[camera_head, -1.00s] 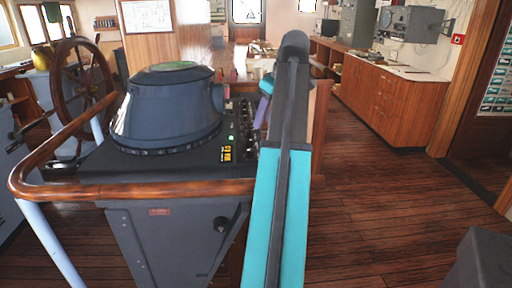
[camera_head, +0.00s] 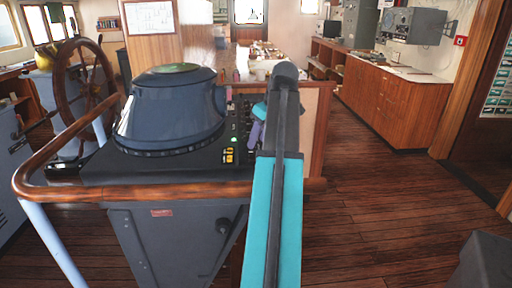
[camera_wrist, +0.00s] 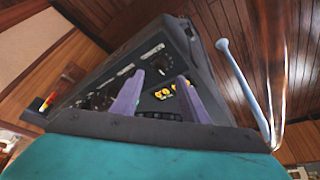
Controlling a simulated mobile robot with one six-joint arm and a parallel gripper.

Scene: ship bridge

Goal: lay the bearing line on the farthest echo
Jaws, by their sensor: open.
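The radar console is a dark unit with a blue-grey hood (camera_head: 170,110) and a greenish top. Its control panel (camera_head: 236,135) lies along the hood's right side, with knobs and lit yellow buttons (camera_head: 229,155). The radar screen and its echoes are not visible in either view. In the wrist view the panel (camera_wrist: 105,92) runs diagonally, with a dark round knob (camera_wrist: 158,70) and yellow buttons (camera_wrist: 166,92). My gripper (camera_wrist: 158,88) has two purple fingers, apart and with nothing between them, in front of the panel. In the head view my arm partly hides the gripper.
A wooden handrail (camera_head: 130,190) curves around the console's front and left. A ship's wheel (camera_head: 82,90) stands at left. Wooden cabinets (camera_head: 390,100) line the right wall. The plank floor (camera_head: 375,200) right of the console is clear.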

